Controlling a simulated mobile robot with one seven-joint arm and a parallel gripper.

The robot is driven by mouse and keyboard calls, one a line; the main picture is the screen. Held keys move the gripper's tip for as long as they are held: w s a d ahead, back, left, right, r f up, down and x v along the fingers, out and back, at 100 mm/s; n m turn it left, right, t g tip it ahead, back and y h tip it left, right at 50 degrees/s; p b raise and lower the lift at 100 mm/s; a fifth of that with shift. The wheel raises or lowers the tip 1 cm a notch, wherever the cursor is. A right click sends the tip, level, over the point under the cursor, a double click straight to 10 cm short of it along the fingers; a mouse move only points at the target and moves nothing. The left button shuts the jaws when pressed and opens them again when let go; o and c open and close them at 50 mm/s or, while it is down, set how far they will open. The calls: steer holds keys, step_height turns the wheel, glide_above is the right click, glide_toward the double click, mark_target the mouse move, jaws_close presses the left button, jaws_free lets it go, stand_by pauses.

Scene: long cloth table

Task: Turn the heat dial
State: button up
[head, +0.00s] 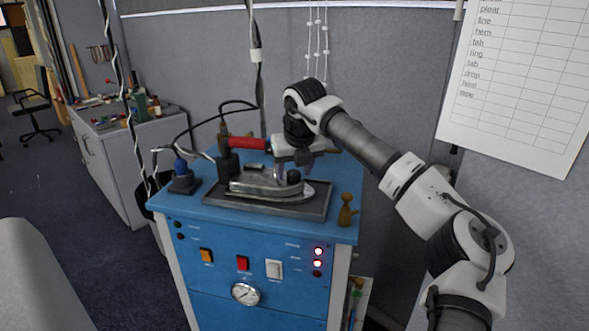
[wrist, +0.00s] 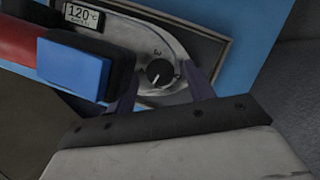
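The heat dial (wrist: 160,73) is a round black knob with a white pointer line on the iron's metal top. It also shows in the head view as a small dark knob (head: 294,176). The silver iron (head: 262,184) with a red handle (head: 248,143) rests on a dark-rimmed tray on the blue station. A small display (wrist: 83,14) beside the dial reads 120 °C. My gripper (wrist: 163,77) is open, with one finger on each side of the dial. I cannot tell whether the fingers touch it. In the head view my gripper (head: 292,157) is right above the dial.
The blue station (head: 215,287) has switches, red lights and a gauge (head: 245,294) on its front. A brown figure-like object (head: 347,210) stands at its right front corner. Cables and a blue-capped holder (head: 183,178) are at the left. A grey partition stands behind.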

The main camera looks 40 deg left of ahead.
steer(key=b+v, duration=0.3)
steer(key=v, duration=1.1)
steer(key=shift+w, duration=0.15)
